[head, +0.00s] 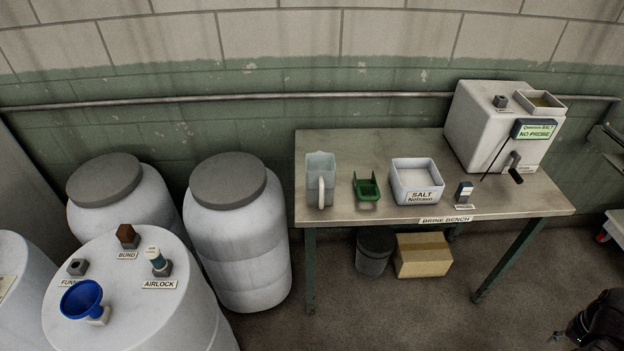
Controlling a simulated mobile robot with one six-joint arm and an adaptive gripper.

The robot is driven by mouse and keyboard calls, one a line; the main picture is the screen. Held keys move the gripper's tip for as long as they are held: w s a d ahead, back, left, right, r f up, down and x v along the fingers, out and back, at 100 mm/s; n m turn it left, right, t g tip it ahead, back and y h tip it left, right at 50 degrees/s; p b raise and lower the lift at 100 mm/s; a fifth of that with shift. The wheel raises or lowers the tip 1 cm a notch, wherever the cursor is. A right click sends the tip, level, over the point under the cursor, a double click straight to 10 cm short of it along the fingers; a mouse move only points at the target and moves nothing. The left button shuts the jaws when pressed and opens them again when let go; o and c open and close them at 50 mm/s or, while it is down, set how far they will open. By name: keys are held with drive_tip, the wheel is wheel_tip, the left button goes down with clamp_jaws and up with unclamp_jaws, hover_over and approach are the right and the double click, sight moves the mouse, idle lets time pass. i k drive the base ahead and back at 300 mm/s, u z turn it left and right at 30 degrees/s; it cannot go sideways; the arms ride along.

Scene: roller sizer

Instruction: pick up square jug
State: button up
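The square jug (319,172) is a pale, translucent grey-green jug with a white handle facing the front. It stands upright at the left end of the brine bench (390,146) in the head view. A green scoop (367,188) sits just to its right, apart from it. A dark, blurred piece of equipment shows at the bottom right corner; I cannot tell whether it is part of my arm.
A white salt bin (417,178) and a white box with a crank (503,125) stand farther right on the bench. Several white barrels (240,235) fill the left side, one bearing a blue funnel (82,299). A bucket (374,254) and carton (423,256) sit underneath. Floor in front is clear.

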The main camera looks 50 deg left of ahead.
sight(321, 169)
drive_tip(key=u, duration=0.7)
drive_tip(key=i, duration=0.85)
drive_tip(key=u, duration=0.45)
